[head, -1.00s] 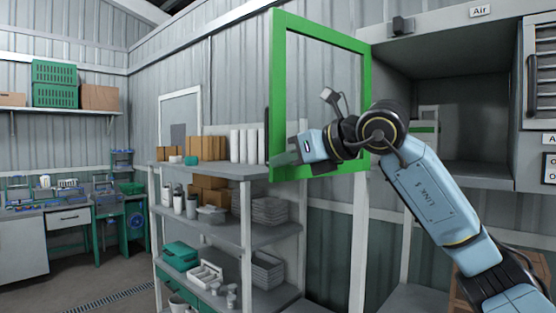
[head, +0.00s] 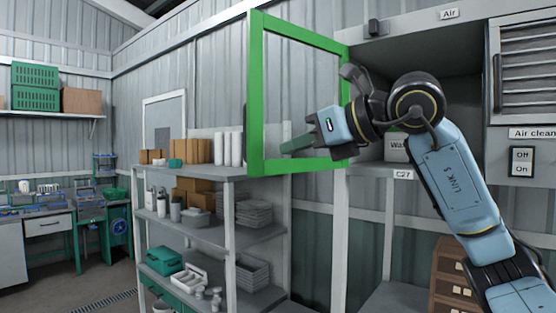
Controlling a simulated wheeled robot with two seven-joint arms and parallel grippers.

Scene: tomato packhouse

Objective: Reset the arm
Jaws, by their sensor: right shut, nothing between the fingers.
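My right arm comes in from the lower right. Its gripper (head: 297,144) points left, with its fingers together and nothing held. It shows in front of the green-framed cabinet door (head: 257,100), over the lower part of its opening. I cannot tell whether the fingers touch the door. The door stands open on the left side of a grey wall cabinet (head: 420,22). My left gripper is not in view.
A white box (head: 397,150), partly hidden by my arm, stands in the cabinet above a C27 label (head: 403,174). A loaded shelf rack (head: 222,171) stands left of the door. An Off/On switch (head: 521,161) and brown drawers (head: 447,283) are at right.

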